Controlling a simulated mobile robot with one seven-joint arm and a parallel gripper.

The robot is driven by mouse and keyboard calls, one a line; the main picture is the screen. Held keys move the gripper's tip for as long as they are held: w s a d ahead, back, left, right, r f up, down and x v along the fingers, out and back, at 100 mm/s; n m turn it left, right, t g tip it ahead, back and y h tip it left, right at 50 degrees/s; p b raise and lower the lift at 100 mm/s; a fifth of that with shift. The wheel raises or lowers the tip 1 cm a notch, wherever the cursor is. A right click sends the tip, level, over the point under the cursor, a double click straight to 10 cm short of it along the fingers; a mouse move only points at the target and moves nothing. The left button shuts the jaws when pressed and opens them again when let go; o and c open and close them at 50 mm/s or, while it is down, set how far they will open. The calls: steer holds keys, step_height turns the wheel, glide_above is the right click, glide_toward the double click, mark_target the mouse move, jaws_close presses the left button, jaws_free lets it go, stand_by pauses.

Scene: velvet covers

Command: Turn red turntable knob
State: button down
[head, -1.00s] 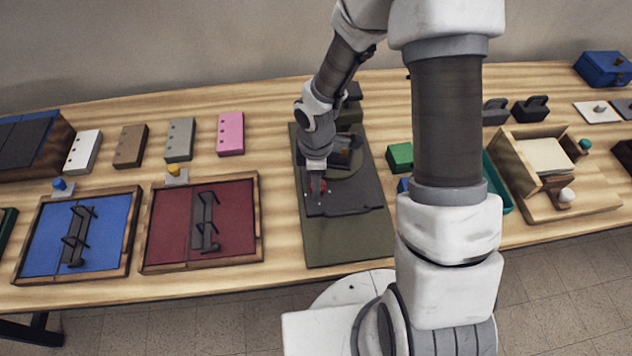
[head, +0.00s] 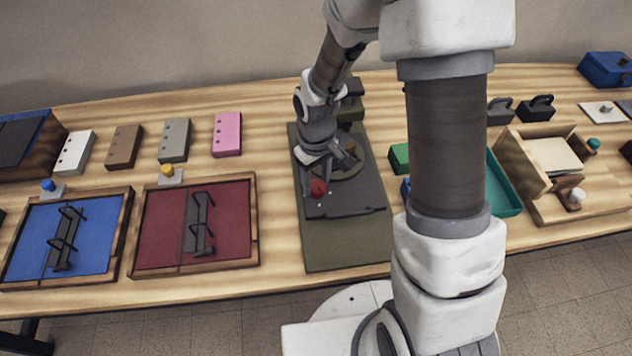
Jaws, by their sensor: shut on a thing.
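The red knob (head: 319,187) sits on the near part of a dark turntable unit (head: 350,208). The unit stands on an olive-green mat (head: 345,254). A round turntable disc (head: 352,165) shows partly behind my gripper. My gripper (head: 317,188) points down at the red knob, with its fingers around it, and is shut on it. The far part of the unit is hidden by my wrist and arm.
Left of the mat stand a red-bottomed tray (head: 235,220) and a blue-bottomed tray (head: 30,245) with black racks. Behind them are several small blocks, one pink (head: 227,134). On the right are a green block (head: 399,158), a teal tray (head: 505,185) and a wooden box (head: 520,160).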

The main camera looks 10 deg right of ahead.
mark_target(317, 184)
steer(key=shift+m+b, duration=0.4)
steer(key=shift+m, duration=1.2)
steer(key=shift+c, duration=1.5)
jaws_free()
steer(key=shift+r, duration=0.1)
step_height(317, 184, up, 17)
steer(key=p, duration=0.2)
steer(key=shift+r, duration=0.15)
